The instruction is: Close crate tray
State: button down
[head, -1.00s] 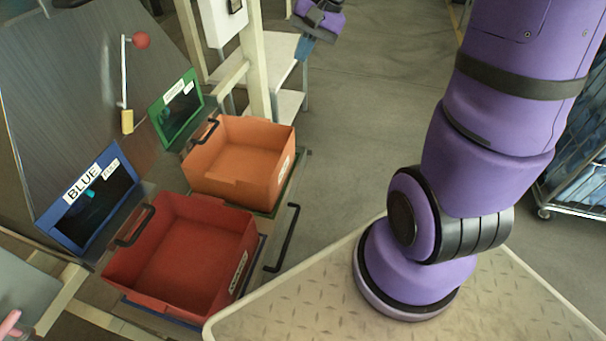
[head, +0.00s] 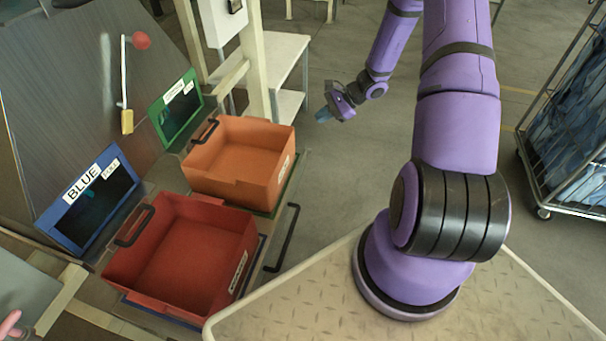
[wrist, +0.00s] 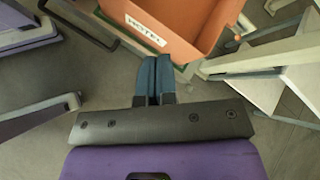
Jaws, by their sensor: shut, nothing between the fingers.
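Two open crates stand on pulled-out trays in the head view. The red crate (head: 183,252) is in front on a blue-edged tray (head: 160,312). The orange crate (head: 240,160) is behind it on a green-edged tray (head: 287,186). Both crates look empty. A black tray handle (head: 284,238) stands out at the right of the trays. My gripper (head: 325,115) is shut and empty, in the air to the right of the orange crate. In the wrist view, my gripper's blue fingers (wrist: 155,80) are together, pointing toward the orange crate (wrist: 180,20) with its "HOTEL" label.
A slanted panel with a blue-framed opening (head: 92,200) and a green-framed opening (head: 176,108) is at the left. A post (head: 258,60) and white shelves (head: 285,75) stand behind. A wire cart (head: 570,120) holds blue bags at right. Floor between is clear.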

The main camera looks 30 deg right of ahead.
jog(key=s+d+f+m+t, duration=0.25)
jog(key=f+m, duration=0.25)
jog(key=f, duration=0.8)
jog(key=m+t+h, duration=0.1)
jog(key=m+t, duration=0.1)
jog(key=m, duration=0.3)
send_near(297, 175)
jog(key=x, duration=0.6)
jog(key=shift+s+a+r, duration=0.1)
jog(key=shift+a+r, duration=0.05)
jog(key=shift+a, duration=0.05)
jog(key=shift+w+a, duration=0.25)
jog(key=shift+w, duration=0.1)
